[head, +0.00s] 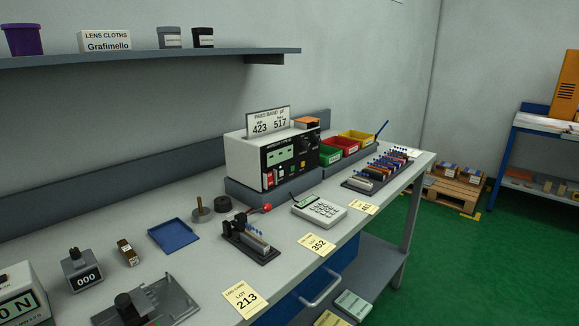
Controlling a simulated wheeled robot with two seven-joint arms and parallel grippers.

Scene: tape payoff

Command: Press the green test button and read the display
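A white bench instrument (245,155) with a black front panel stands at the back of the bench. Its pale green display (279,156) faces right; its characters are too small to read. Red and white terminals sit low on the panel, and a dark knob sits at its right. A card (268,122) on top reads "PASS BAND", 423 and 517. Another box with a display (20,307), cut off at the lower left, shows what looks like "0 N". Neither gripper is in view.
In front of the instrument are a clamp fixture with a red ball lever (267,208) and a keypad calculator (319,209). Red, green and yellow bins (356,138) stand to its right. A blue tray (173,235), a counter (82,270) and a grey fixture (150,303) lie nearer.

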